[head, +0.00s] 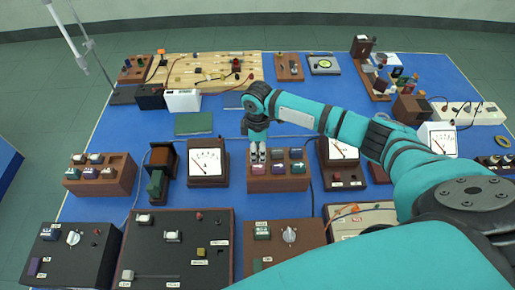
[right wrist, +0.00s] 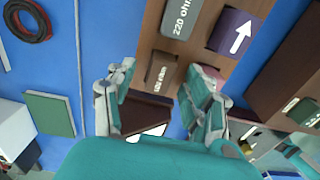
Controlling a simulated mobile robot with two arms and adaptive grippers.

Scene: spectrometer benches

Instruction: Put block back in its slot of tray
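The brown wooden tray (head: 279,185) stands mid-bench and carries blocks in two rows, among them a pink block (head: 260,170), a purple block (head: 279,169) and a green block (head: 298,168). My right gripper (head: 258,155) points down over its back left position. My left gripper is not in view.
A meter (head: 207,163) stands left of the tray, and another meter (head: 343,151) close on its right. A second block tray (head: 100,176) is further left. Dark control boxes (head: 176,252) line the front. Blue bench behind the tray is partly clear, with a green plate (head: 193,124).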

